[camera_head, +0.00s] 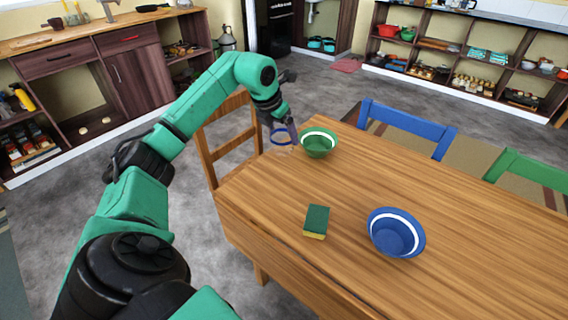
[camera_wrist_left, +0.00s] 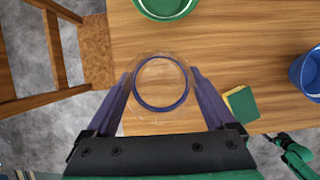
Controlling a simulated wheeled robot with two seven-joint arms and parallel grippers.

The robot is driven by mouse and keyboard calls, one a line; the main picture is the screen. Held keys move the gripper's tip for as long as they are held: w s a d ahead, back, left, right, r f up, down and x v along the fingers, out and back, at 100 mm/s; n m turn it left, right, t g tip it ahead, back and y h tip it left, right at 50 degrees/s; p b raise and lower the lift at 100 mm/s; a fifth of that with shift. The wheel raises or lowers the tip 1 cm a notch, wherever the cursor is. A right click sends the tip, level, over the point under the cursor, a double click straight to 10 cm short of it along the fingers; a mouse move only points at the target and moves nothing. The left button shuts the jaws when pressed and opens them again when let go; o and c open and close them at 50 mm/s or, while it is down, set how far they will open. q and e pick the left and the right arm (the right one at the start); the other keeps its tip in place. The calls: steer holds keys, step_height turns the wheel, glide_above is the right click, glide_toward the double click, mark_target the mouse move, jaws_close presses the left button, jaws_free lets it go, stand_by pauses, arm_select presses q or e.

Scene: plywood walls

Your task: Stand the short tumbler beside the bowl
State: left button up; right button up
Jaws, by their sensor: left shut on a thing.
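A clear short tumbler with a blue band (camera_head: 282,138) is between the fingers of my left gripper (camera_head: 281,128), at the far left corner of the wooden table. In the left wrist view the tumbler (camera_wrist_left: 161,84) shows from above, with the two purple fingers on either side of it. I cannot tell whether its base touches the table. A green bowl with a white band (camera_head: 319,143) stands close by, right of the tumbler and apart from it. A blue bowl with a white band (camera_head: 396,233) stands nearer, farther right.
A green and yellow sponge (camera_head: 316,221) lies on the table (camera_head: 460,205) between the tumbler and the blue bowl. A wooden chair (camera_head: 230,140) stands close to the table's left end. A blue chair (camera_head: 410,128) stands behind. The table's middle is clear.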

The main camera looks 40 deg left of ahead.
mark_target(274, 142)
arm_select(q)
steer(key=f, duration=1)
steer(key=shift+w+f, duration=0.2)
steer(key=shift+f, duration=0.05)
arm_select(e)
steer(key=shift+w+r, duration=0.15)
steer(key=shift+w, duration=0.85)
arm_select(q)
steer(key=shift+f, duration=0.15)
steer(key=o, duration=1.1)
arm_select(e)
steer(key=shift+s+d, duration=0.1)
steer(key=shift+s, duration=0.1)
arm_select(q)
steer(key=shift+r, duration=0.3)
steer(key=v, duration=1.1)
steer(key=shift+s+d+r+b, duration=0.1)
steer(key=shift+s+r+b, duration=0.05)
steer(key=shift+r+b, duration=0.25)
arm_select(e)
steer(key=shift+f, duration=0.6)
